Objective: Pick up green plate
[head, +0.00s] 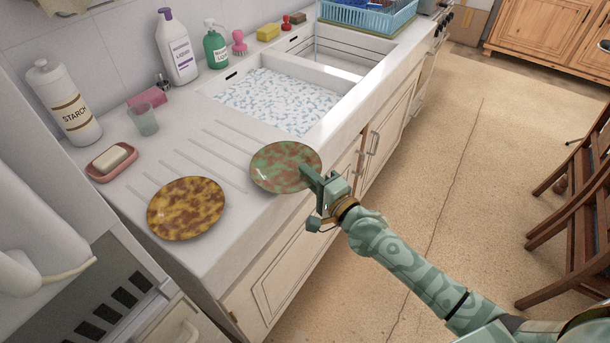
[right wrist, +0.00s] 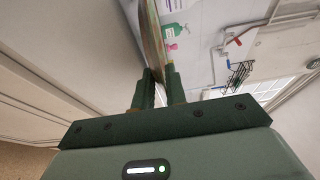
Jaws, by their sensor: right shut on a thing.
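The green plate (head: 284,165), mottled green and brown, is at the front edge of the drainboard in the head view. My right gripper (head: 312,178) is shut on its right rim. In the right wrist view the plate (right wrist: 154,42) shows edge-on between the two fingers of my right gripper (right wrist: 158,80). I cannot tell whether the plate still touches the counter. My left gripper is not in view.
A yellow-brown plate (head: 187,208) lies on the drainboard (head: 228,150) to the left. Behind are a soap dish (head: 112,163), a cup (head: 144,120), a starch bottle (head: 64,103) and soap bottles. The sink (head: 280,100) is beyond. Open floor (head: 440,200) lies to the right, with wooden chairs (head: 580,205).

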